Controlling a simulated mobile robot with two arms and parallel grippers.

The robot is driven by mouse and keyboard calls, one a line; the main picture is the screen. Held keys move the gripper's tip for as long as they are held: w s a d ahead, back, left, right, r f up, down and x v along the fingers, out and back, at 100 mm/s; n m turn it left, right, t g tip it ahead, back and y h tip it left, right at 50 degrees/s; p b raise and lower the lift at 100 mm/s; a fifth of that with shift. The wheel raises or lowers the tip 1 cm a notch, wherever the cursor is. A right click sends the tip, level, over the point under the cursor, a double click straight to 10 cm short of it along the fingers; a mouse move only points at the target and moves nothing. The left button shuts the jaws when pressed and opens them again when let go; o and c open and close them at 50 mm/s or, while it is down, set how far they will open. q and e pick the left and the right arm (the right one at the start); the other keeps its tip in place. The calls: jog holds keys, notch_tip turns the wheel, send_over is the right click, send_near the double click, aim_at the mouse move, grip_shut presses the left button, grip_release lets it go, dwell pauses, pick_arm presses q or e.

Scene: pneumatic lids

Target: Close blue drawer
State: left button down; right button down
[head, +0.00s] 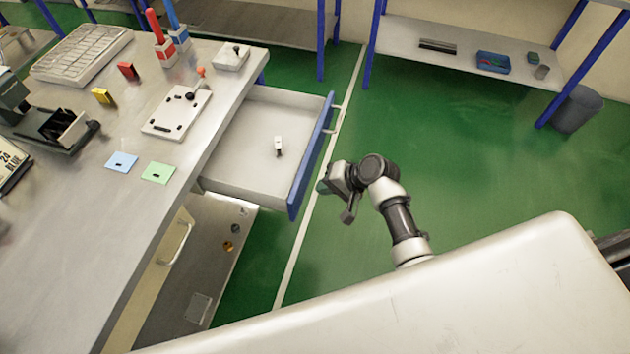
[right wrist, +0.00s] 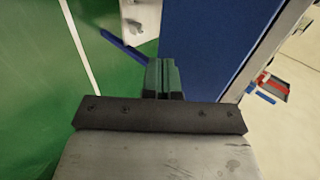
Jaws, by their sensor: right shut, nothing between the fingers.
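The blue drawer is pulled out from under the workbench, and its blue front (head: 312,155) faces right in the head view. A small white object (head: 278,146) lies inside on the drawer floor. A pale handle (head: 335,119) sticks out from the front. My right gripper (head: 322,187) is shut and empty, just outside the near half of the front. In the right wrist view, its dark fingers (right wrist: 163,78) are beside the blue front (right wrist: 210,45). I cannot tell whether they touch it. My left gripper is not in view.
The workbench (head: 75,220) holds blue and green cards, a white plate with knobs, and red and blue tools. Green floor is clear to the right. A shelf (head: 460,62) and grey bin (head: 577,108) stand behind.

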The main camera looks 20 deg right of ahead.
jog(key=shift+w+a+r, duration=0.1)
jog(key=shift+w+a, duration=0.6)
jog(key=shift+a, duration=0.3)
